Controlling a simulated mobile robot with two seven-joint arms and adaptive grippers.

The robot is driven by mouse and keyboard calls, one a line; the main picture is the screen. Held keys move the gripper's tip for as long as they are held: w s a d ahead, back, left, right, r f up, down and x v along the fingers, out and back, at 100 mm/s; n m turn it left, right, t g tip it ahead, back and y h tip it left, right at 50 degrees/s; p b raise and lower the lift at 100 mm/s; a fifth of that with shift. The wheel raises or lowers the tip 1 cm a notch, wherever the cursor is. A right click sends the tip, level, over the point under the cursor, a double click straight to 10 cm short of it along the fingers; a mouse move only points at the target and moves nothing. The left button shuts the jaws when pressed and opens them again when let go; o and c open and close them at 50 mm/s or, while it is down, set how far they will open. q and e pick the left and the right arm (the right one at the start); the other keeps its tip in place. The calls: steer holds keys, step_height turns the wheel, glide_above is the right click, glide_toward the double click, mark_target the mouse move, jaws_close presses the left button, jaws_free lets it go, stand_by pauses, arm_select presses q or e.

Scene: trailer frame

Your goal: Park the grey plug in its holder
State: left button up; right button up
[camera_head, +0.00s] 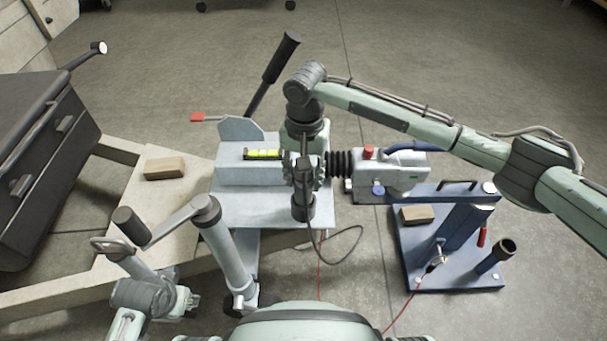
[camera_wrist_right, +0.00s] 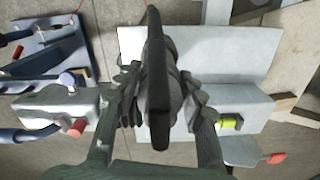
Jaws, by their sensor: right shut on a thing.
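My right gripper (camera_head: 303,172) reaches down in front of the grey coupling block, shut on a dark grey plug (camera_head: 302,205). In the right wrist view the plug (camera_wrist_right: 158,85) sits between the two fingers. A thin black cable runs from its lower end and loops to the right. An open black tubular cup (camera_head: 505,248) stands on the blue base; I cannot tell if it is the plug's holder.
A grey coupling head (camera_head: 390,175) with black bellows sits right of the gripper, over the blue base (camera_head: 455,278). A jockey wheel post (camera_head: 230,260) with a crank stands left. A black lever (camera_head: 275,65) rises behind. Wood blocks lie on the frame and base.

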steer(key=shift+f, duration=2.45)
steer(key=o, duration=1.4)
steer(key=shift+c, duration=0.2)
steer(key=shift+r, duration=0.1)
step_height(320, 180, up, 12)
steer(key=shift+s, duration=0.1)
